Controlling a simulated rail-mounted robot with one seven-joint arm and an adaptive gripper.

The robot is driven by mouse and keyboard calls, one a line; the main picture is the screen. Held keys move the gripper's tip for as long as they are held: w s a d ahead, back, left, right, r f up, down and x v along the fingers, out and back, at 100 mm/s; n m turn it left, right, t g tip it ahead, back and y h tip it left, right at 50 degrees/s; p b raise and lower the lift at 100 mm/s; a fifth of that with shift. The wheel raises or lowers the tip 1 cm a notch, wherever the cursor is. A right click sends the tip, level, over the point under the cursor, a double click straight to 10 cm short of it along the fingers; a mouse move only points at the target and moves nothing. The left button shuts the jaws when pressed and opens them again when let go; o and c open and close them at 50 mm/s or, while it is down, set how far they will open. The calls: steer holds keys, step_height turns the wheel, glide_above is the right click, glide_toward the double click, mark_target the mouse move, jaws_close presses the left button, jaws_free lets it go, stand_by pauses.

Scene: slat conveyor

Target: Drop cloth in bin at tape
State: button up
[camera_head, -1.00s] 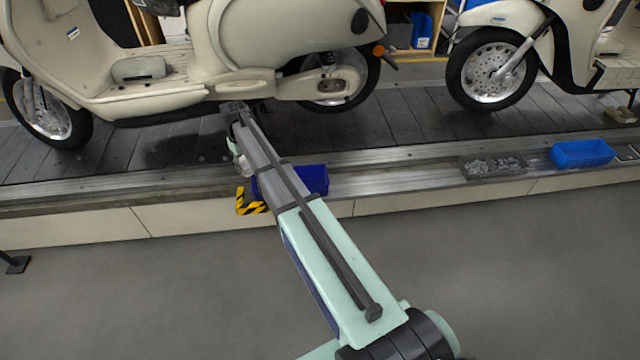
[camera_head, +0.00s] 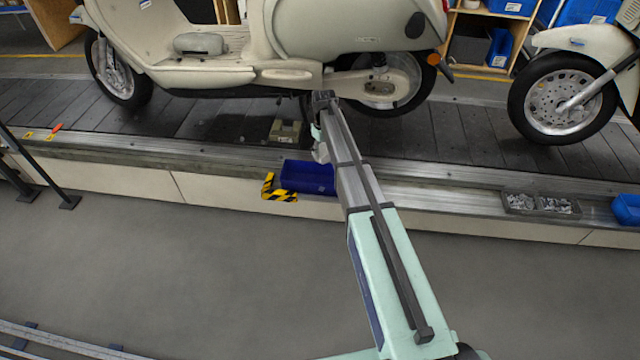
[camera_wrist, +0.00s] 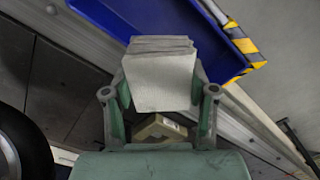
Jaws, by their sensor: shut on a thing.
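My gripper (camera_wrist: 160,98) is shut on a folded whitish cloth (camera_wrist: 162,82), seen in the wrist view. In the head view the cloth (camera_head: 321,152) is a small pale patch at the arm's far end, partly hidden by my arm. The blue bin (camera_head: 308,178) sits on the conveyor's near edge, just below and left of the cloth in the picture; my arm covers its right end. Yellow-black tape (camera_head: 275,190) marks its left front corner. In the wrist view the bin (camera_wrist: 150,18) is beyond the cloth, with the tape (camera_wrist: 243,46) to its right.
A small olive box (camera_head: 286,131) lies on the slats behind the bin; it also shows below the cloth in the wrist view (camera_wrist: 160,127). A cream scooter (camera_head: 230,70) stands close behind my gripper.

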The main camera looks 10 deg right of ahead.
steer(key=shift+f+b, duration=1.1)
steer(key=shift+f, duration=0.85)
steer(key=o, duration=1.3)
steer(key=shift+r, duration=0.1)
step_height(320, 180, up, 12)
steer(key=shift+f, duration=0.1)
